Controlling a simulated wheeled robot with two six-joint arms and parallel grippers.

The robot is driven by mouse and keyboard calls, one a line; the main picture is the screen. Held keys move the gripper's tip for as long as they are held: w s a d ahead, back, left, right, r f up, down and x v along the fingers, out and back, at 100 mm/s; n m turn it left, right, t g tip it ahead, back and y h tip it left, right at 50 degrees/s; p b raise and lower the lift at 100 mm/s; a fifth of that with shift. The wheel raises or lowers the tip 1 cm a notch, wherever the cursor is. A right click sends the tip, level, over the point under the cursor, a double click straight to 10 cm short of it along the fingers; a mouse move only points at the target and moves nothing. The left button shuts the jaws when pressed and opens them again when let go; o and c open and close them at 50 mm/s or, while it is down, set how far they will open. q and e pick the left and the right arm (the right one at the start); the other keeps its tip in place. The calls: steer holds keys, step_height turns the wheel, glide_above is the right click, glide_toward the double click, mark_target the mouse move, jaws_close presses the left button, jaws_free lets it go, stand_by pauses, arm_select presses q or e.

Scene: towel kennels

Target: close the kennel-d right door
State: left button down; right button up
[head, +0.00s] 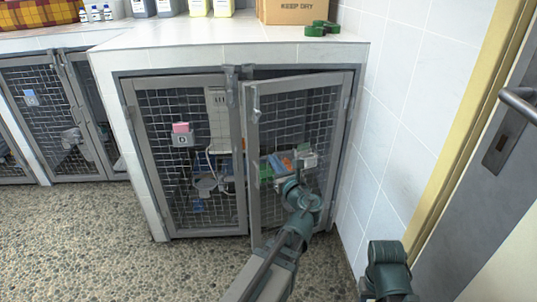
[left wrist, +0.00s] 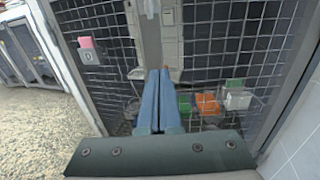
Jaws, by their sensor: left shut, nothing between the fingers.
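The kennel-d right door (head: 300,86) is a grey-framed mesh door, hinged on its right side. It stands ajar, its free left edge swung out toward me. The kennel-d left door (head: 186,98) beside it looks shut and carries a D tag (head: 183,139), which also shows in the left wrist view (left wrist: 91,56). My left gripper (head: 287,180) is in front of the right door, low in its mesh. Its blue fingers (left wrist: 160,75) are shut and empty, pointing at the kennel front. I cannot tell whether they touch the door. My right gripper is out of view.
Green, orange and white items (left wrist: 208,104) show behind the mesh. A latch (head: 231,84) sits at the top between the doors. The counter (head: 190,35) above holds bottles, a box (head: 292,11) and green rolls (head: 321,28). A tiled wall (head: 385,130) stands close on the right.

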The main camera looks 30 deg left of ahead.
arm_select(q)
steer(key=x, duration=1.2)
steer(key=shift+w+a, duration=0.25)
steer(key=shift+a, duration=0.1)
steer(key=w+d+x, duration=0.1)
steer(key=x, duration=1.1)
steer(key=shift+a, duration=0.2)
steer(key=shift+w+a+r, duration=0.1)
steer(key=shift+w+r, duration=0.1)
steer(key=shift+w, duration=0.15)
glide_toward(257, 136)
steer(key=a, duration=0.2)
steer(key=w+a, duration=0.1)
steer(key=a, duration=0.2)
steer(key=shift+w+a+f, duration=0.1)
steer(key=shift+a, duration=0.05)
